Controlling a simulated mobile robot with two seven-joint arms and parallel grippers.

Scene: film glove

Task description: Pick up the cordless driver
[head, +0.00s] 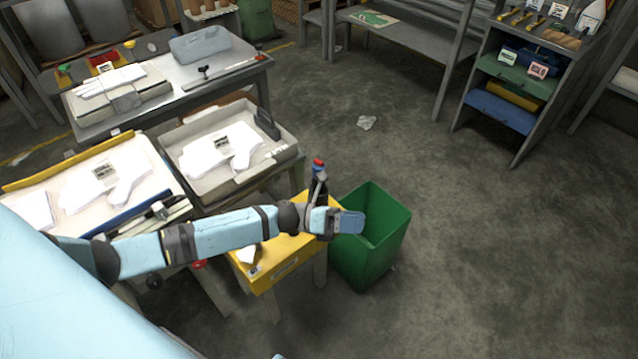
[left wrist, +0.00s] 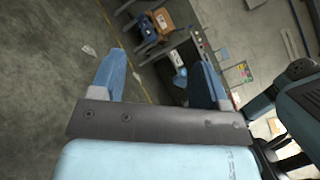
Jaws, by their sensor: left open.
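I cannot clearly pick out a cordless driver. A dark upright item with a red and blue top (head: 318,184) stands at the yellow-topped table, just behind my left wrist; its lower part is hidden and I cannot tell what it is. My left gripper (head: 350,222) is past the table's right edge, over the green bin's near left side. The left wrist view shows its two blue fingers (left wrist: 158,68) spread apart, with nothing between them. My right gripper is not in view.
The yellow-topped table (head: 262,277) lies under my left forearm. The open green bin (head: 388,248) stands to its right. A grey tray (head: 285,152) with white gloves is behind. A shelf unit (head: 532,148) stands at the far right. The floor at right is clear.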

